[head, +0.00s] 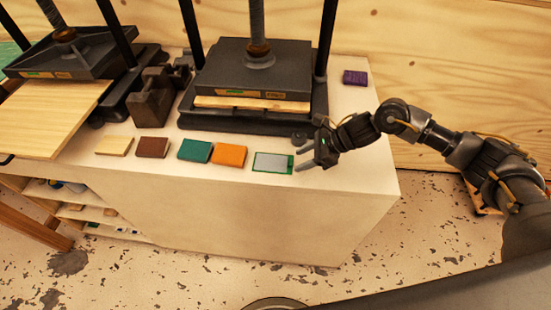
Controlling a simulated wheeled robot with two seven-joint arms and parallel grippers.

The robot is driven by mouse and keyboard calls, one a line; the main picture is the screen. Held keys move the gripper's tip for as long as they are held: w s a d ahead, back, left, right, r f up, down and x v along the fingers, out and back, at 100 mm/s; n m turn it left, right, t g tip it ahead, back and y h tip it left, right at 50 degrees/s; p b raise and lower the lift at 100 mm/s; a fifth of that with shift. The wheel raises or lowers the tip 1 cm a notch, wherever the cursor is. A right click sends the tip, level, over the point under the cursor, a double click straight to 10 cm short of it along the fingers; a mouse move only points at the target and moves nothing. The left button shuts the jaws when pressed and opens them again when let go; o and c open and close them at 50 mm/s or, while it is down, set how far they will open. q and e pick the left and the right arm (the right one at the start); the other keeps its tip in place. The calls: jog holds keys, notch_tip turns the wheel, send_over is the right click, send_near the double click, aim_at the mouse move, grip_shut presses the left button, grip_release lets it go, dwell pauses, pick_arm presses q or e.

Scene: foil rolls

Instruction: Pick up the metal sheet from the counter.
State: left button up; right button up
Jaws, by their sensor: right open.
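A flat grey sheet with a green edge (271,162), which looks like the metal sheet, lies on the white counter (345,182) near its front edge. It is the rightmost piece in a row. My right gripper (302,152) is just to the right of the sheet, with its fingers pointing left toward it. The fingers are spread apart with nothing seen between them. I cannot tell whether a fingertip touches the sheet. My left gripper is not in view.
Orange (230,155), teal (195,150), brown (152,147) and pale wood (114,146) blocks lie left of the sheet. A dark press (255,70) stands behind them, with another press (60,55) at left. A purple block (355,77) lies at the back right.

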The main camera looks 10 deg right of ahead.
jog(key=shift+x, duration=0.85)
jog(key=shift+c, duration=0.2)
grip_shut()
jog(key=shift+r, duration=0.1)
